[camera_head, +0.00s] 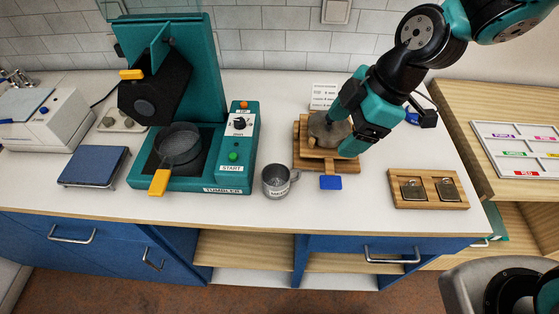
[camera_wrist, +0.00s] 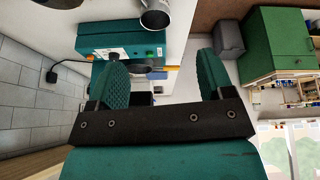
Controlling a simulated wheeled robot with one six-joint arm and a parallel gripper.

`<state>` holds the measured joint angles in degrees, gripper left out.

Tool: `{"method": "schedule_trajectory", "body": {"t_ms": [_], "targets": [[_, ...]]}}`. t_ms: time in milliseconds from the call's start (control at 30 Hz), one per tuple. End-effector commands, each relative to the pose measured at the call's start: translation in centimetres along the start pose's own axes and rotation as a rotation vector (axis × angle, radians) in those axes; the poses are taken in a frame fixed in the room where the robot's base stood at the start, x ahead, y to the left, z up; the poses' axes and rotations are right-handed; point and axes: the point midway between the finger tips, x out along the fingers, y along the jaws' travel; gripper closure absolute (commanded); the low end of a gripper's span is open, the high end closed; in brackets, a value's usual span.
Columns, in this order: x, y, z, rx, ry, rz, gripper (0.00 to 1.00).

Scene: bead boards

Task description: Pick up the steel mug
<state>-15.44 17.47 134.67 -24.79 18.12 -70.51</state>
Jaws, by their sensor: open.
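The steel mug (camera_head: 276,182) stands upright on the white counter, just right of the teal tumbler machine, with its handle toward the right and a pale label on its front. It also shows at the top edge of the wrist view (camera_wrist: 157,17), partly cut off. My gripper (camera_head: 341,132) is to the right of and behind the mug in the head view, over the wooden stand and apart from the mug. In the wrist view its two teal fingers (camera_wrist: 162,77) are spread wide, with nothing held between them.
The teal tumbler machine (camera_head: 241,177) stands left of the mug, its yellow handle jutting forward. A wooden stand (camera_head: 307,150) with a grey rounded thing and a blue tab is close on the right. A wooden tray (camera_head: 429,203) is farther right. The counter before the mug is bare.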

Motion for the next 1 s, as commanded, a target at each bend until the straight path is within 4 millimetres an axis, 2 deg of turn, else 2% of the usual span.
{"method": "schedule_trajectory", "body": {"t_ms": [33,100,267,800,1000], "targets": [[-0.2,0.8,-0.3,-0.081,0.000,-0.005,0.26],[0.5,1.6,-0.1,-0.184,0.001,0.001,0.26],[2.1,2.4,0.1,-0.305,0.002,0.007,0.26],[12.0,2.4,0.1,-0.319,0.001,0.004,0.26],[13.9,2.5,0.1,-0.319,0.002,0.008,0.26]]}}
